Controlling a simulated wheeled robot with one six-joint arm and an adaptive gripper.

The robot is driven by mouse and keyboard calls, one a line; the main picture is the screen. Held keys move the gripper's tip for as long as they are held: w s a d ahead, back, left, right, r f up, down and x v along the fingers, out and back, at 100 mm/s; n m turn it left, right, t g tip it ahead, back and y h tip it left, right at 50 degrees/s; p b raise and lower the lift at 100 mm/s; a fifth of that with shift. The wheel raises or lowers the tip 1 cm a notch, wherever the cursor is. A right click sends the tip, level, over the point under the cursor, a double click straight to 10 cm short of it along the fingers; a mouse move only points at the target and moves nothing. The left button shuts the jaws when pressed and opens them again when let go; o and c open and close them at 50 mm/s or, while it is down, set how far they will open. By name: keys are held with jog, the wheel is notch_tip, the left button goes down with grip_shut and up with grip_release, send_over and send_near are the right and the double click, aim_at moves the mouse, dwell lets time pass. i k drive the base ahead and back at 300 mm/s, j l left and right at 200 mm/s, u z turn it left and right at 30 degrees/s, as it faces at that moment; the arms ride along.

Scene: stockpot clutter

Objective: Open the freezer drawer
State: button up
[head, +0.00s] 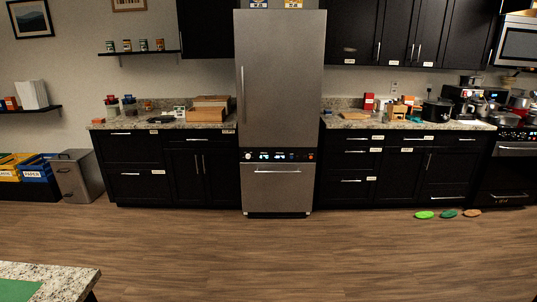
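A tall stainless steel fridge (281,85) stands against the back wall between black cabinets. Its lower part is the freezer drawer (277,190), which looks shut, its front even with the body. A horizontal bar handle (277,171) runs across the top of the drawer front. A dark control strip (277,155) with lit displays sits between the upper door and the drawer. The upper door is shut and has a vertical handle (243,95) on its left. My gripper is not in view.
Wooden floor (270,258) is clear before the fridge. A granite-topped table corner (75,279) is at the lower left. Green and brown discs (448,213) lie on the floor at right. A grey bin (77,176) and recycling boxes (35,169) stand at left.

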aim_at(266, 187)
jog(key=i+u, duration=0.2)
jog(key=i, duration=3.05)
jog(key=i+j+z, duration=0.15)
jog(key=i, duration=1.35)
